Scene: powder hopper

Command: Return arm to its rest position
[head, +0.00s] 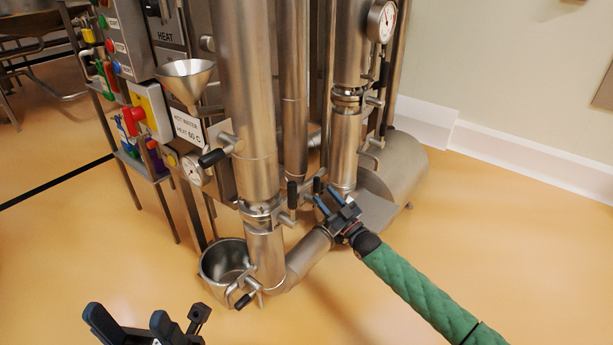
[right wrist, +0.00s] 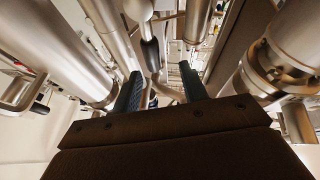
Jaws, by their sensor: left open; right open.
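My right gripper (head: 328,200) is at the end of the green-sleeved arm that comes in from the lower right. It is among the steel pipes, close to the foot of the right column (head: 345,150). In the right wrist view its two dark fingers (right wrist: 160,92) are apart, with a black-gripped valve handle (right wrist: 150,55) in the background between them. I cannot tell whether the gripper touches any pipe. My left gripper (head: 130,325) is at the bottom left edge of the head view, open and empty, over the floor and clear of the machine.
A steel bucket (head: 222,262) stands below the thick left column (head: 243,100). A funnel (head: 186,78), a control panel (head: 115,40) and several black-handled valves crowd the left. A horizontal steel tank (head: 400,165) lies behind my right gripper. The orange floor (head: 530,240) at right is clear.

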